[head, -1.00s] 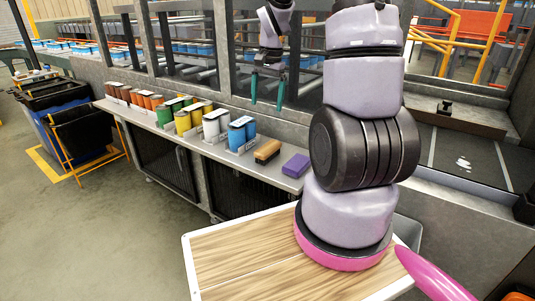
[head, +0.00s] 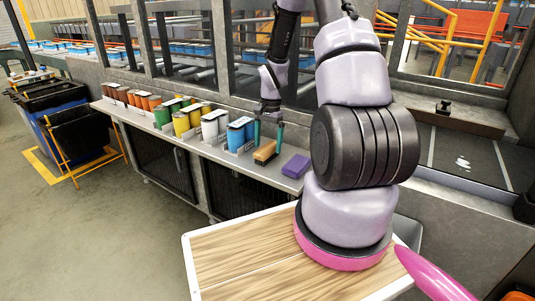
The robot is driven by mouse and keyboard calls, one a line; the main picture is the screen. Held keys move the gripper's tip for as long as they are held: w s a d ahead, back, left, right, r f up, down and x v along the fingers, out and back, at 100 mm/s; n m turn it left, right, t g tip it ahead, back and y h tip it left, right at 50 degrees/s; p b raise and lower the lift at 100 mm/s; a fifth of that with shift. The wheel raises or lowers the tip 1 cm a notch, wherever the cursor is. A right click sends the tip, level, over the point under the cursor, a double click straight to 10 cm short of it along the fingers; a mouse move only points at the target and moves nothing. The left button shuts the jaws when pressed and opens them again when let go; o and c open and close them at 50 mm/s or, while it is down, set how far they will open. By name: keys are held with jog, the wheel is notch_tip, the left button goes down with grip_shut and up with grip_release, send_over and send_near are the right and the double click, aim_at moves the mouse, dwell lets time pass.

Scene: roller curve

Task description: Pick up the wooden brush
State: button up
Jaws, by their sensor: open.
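The wooden brush (head: 264,153) lies on the grey shelf, a tan wooden block with dark bristles underneath. My gripper (head: 268,138) points straight down just above and around the brush, its two teal fingers apart. One finger is at the brush's far left side and the other near its right end. I cannot tell whether the fingers touch it. Part of the brush's back edge is hidden by the fingers.
A purple block (head: 296,166) lies on the shelf (head: 217,151) just right of the brush. Blue cans (head: 237,137) stand close on its left, with white, yellow, green, orange and brown cans further left. A window frame rises behind the shelf.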

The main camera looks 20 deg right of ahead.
aim_at(267, 147)
notch_tip(267, 147, down, 2)
jog(key=shift+a+f, duration=0.15)
jog(key=shift+f, duration=0.05)
jog(key=c, duration=1.5)
notch_tip(267, 147, up, 10)
jog(key=shift+r, duration=0.1)
